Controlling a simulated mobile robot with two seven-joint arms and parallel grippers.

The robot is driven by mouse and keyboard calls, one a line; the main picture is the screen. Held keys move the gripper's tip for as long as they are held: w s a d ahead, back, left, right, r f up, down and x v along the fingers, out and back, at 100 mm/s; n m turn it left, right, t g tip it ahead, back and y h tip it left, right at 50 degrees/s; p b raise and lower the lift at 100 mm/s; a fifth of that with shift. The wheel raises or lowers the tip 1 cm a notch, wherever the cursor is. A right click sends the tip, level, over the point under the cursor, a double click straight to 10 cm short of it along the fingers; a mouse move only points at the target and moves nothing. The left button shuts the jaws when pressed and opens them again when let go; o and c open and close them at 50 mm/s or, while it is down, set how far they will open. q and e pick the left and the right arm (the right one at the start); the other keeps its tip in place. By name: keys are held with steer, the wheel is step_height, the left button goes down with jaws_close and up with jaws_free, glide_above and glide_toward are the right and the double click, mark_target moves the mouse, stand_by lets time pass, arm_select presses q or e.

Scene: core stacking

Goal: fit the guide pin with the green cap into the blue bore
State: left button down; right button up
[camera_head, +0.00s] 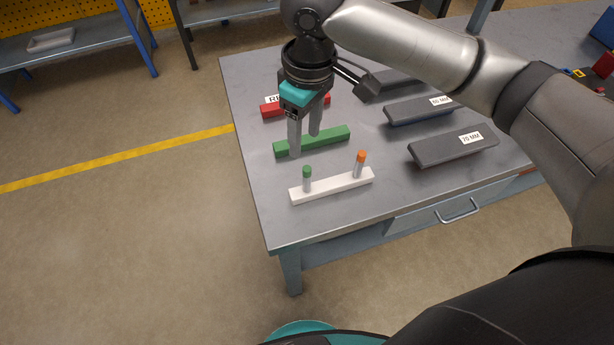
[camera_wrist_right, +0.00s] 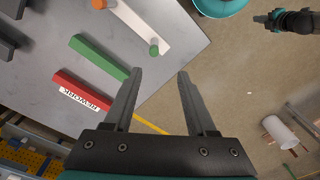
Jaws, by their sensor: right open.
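The guide pin with the green cap (camera_head: 307,176) stands upright in a white block (camera_head: 336,186) near the table's front left. Its green cap (camera_wrist_right: 154,48) also shows in the right wrist view, beyond my fingertips. My right gripper (camera_head: 305,143) is open and empty, pointing down behind the green-capped pin, in front of part of a green bar (camera_head: 335,137). The fingers (camera_wrist_right: 160,73) are apart with nothing between them. What seems to be my left gripper (camera_wrist_right: 264,19) shows small at the top right of the right wrist view. I cannot make out a blue bore.
An orange-capped pin (camera_head: 360,160) stands in the same white block. A red labelled bar (camera_head: 270,111) lies behind the green bar. Dark grey blocks marked 50 MM (camera_head: 412,111) and 70 MM (camera_head: 445,150) lie to the right. The table (camera_head: 250,150) is bare along its left edge.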

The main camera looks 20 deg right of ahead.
mark_target(307, 169)
steer(key=f+b, duration=0.1)
steer(key=f, duration=0.3)
steer(key=f+b, duration=0.2)
steer(key=f, duration=0.3)
steer(key=f+b, duration=0.1)
steer(key=f, duration=0.4)
steer(key=shift+w+d, duration=0.3)
steer(key=shift+w, duration=0.05)
steer(key=shift+r, duration=0.1)
jaws_close()
